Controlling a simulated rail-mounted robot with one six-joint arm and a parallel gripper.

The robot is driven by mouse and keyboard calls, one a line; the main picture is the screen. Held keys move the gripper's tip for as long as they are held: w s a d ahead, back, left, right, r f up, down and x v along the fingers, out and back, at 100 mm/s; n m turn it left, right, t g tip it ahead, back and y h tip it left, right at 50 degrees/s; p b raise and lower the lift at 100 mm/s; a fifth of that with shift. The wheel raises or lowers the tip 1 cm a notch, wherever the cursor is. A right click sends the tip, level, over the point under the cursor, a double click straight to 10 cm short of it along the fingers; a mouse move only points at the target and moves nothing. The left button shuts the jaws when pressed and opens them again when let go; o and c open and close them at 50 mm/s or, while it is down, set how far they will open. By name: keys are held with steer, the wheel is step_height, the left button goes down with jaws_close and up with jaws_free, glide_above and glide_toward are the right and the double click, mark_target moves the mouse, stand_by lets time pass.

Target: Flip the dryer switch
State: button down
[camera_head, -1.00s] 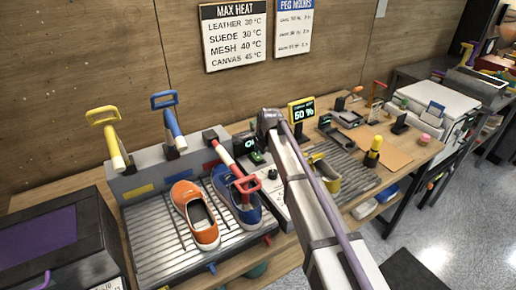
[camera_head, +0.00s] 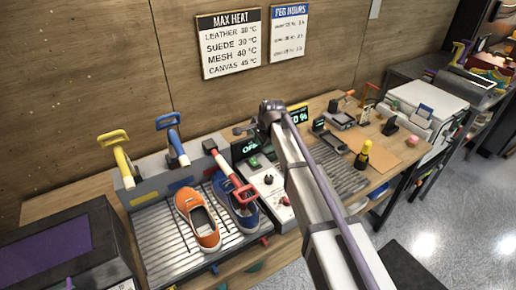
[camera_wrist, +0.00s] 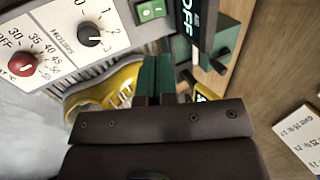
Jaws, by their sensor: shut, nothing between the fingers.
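The dryer's control panel (camera_head: 268,185) stands to the right of the shoe rack. Its green switch (camera_head: 254,161) also shows at the top of the wrist view (camera_wrist: 150,10). The dryer's display (camera_head: 246,148) reads OFF, and its dark edge shows in the wrist view (camera_wrist: 190,28). A red knob (camera_wrist: 22,64) and a black HOURS knob (camera_wrist: 90,34) are on the panel.
An orange shoe (camera_head: 203,226) and a blue shoe (camera_head: 232,206) sit on the slatted rack (camera_head: 165,245), with a red-handled lever (camera_head: 230,176) over the blue one. A yellow shoe (camera_wrist: 105,90) lies beyond the panel. My arm crosses the bench.

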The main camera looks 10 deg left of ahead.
mark_target(252, 159)
steer(key=b+x, duration=1.3)
steer(key=x, duration=0.1)
steer(key=shift+a+f, duration=0.1)
